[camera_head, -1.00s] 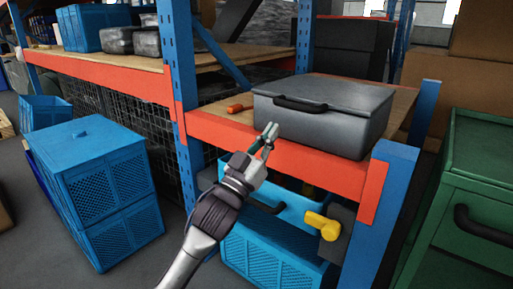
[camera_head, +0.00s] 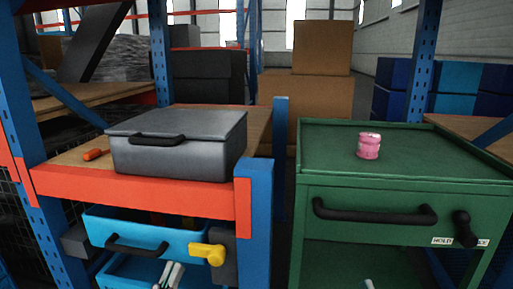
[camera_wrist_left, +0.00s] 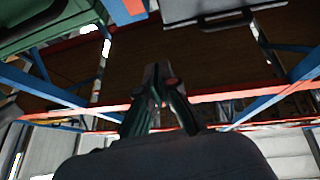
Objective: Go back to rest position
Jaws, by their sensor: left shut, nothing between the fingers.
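My left gripper (camera_head: 170,274) shows at the bottom edge of the head view, in front of the blue bin under the shelf. Its fingers are shut and hold nothing. They also show close together in the left wrist view (camera_wrist_left: 161,100). A small pale tip (camera_head: 369,284) at the bottom edge, below the green cabinet, may be my right gripper; too little of it shows to tell its state.
A grey case (camera_head: 180,145) with a black handle and an orange-handled tool (camera_head: 95,154) lie on the shelf. A pink item (camera_head: 369,146) stands on the green cabinet (camera_head: 330,205).

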